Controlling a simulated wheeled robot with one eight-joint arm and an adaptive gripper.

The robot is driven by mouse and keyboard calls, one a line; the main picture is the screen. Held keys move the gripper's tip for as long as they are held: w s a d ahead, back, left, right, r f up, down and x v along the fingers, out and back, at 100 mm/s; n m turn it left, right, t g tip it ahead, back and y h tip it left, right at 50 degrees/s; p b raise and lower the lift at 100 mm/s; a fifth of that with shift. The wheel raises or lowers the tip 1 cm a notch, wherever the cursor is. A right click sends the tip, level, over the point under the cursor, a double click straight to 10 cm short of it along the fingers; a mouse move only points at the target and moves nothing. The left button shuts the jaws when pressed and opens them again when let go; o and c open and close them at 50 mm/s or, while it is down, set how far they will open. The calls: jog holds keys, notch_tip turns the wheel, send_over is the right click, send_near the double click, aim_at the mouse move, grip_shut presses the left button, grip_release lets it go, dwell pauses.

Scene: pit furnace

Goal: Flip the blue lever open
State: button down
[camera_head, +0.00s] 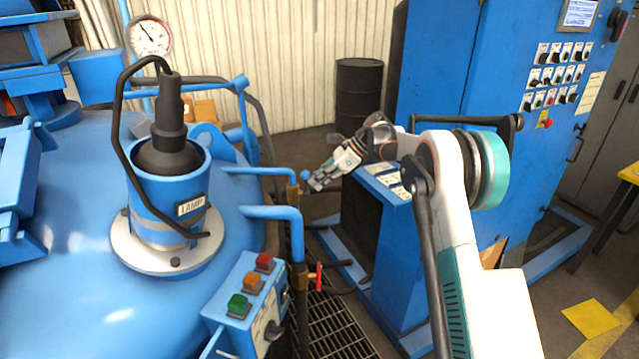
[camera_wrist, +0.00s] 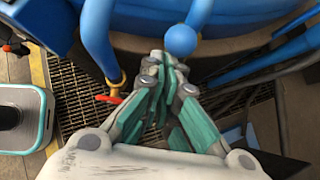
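A blue round knob (camera_head: 306,175), which appears to be the end of the blue lever, is beside the brass valve (camera_head: 293,190) on the upper blue pipe. In the wrist view the blue knob (camera_wrist: 181,40) is just beyond my fingertips, with blue pipe behind it. The rest of the lever is hidden. My gripper (camera_head: 318,184) is right beside the knob in the head view; I cannot tell whether they touch. In the wrist view my gripper's fingers (camera_wrist: 163,72) converge to the tips with nothing seen between them.
A second pipe below carries a red lever (camera_head: 319,276), also at left in the wrist view (camera_wrist: 109,98). The blue furnace lid with a lamp (camera_head: 165,205) and a button box (camera_head: 250,300) are at left. A blue cabinet (camera_head: 540,150) stands at right. Floor grating (camera_head: 335,325) lies below.

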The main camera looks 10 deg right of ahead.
jog(key=shift+w+r+p, duration=0.2)
jog(key=shift+w, duration=0.25)
jog(key=shift+w+r+p, duration=0.2)
jog(key=shift+w, duration=0.25)
